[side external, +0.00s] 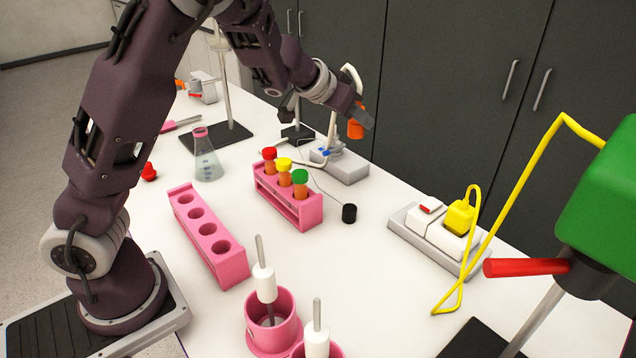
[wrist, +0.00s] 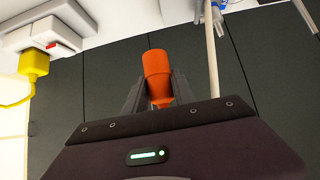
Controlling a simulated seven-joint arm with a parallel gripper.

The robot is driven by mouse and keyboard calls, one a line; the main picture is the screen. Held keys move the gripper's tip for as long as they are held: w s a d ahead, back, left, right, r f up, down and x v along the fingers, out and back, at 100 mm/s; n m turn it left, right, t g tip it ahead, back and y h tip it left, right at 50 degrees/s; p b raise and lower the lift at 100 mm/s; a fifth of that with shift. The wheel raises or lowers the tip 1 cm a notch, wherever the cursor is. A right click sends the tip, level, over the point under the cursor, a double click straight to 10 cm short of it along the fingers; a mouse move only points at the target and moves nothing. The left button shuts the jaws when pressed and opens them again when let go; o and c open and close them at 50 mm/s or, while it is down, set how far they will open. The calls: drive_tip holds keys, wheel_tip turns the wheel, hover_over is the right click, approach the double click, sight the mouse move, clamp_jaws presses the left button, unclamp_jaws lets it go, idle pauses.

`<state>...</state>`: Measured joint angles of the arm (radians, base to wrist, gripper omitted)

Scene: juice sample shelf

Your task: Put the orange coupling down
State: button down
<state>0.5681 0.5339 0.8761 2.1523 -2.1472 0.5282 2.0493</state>
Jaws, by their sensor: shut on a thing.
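The orange coupling (wrist: 157,70) is a short stepped cylinder, wider at one end. In the wrist view my gripper (wrist: 158,95) is shut on it, with a dark finger on each side of its narrower part. In the side external view the coupling (side external: 356,124) shows at the end of my gripper (side external: 362,113), held up in the air above the far side of the table. The fingers hide part of it there.
A pink rack (side external: 300,212) holds tubes with red, yellow and green caps. An empty pink rack (side external: 238,262), a flask (side external: 207,160), a black cap (side external: 349,213) and a power strip (side external: 410,222) stand on the white table. Bare table lies mid-right.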

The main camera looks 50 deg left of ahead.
sight(356, 127)
drive_tip(key=s+d, duration=0.1)
drive_tip(key=s+d+n, duration=0.1)
drive_tip(key=shift+s+d+f+y, duration=0.25)
drive_tip(key=shift+s+f+y, duration=0.05)
drive_tip(key=shift+f+y, duration=0.1)
drive_tip(key=shift+s+a+f+n+y, duration=0.25)
drive_tip(key=shift+s+f+n+y, duration=0.1)
drive_tip(key=shift+f+n+y, duration=0.35)
drive_tip(key=s+a+f+n+g+y, duration=0.1)
drive_tip(key=a+f+n+g+y, duration=0.1)
drive_tip(key=a+n+g+y, duration=0.45)
drive_tip(key=s+a+f+n+g+y, duration=0.1)
drive_tip(key=a+f+n+g, duration=0.15)
drive_tip(key=n, duration=0.65)
drive_tip(key=shift+g, duration=0.4)
drive_tip(key=f, duration=0.9)
drive_tip(key=shift+s+d+f, duration=0.15)
drive_tip(key=shift+s+d, duration=0.05)
drive_tip(key=c, duration=1)
unclamp_jaws()
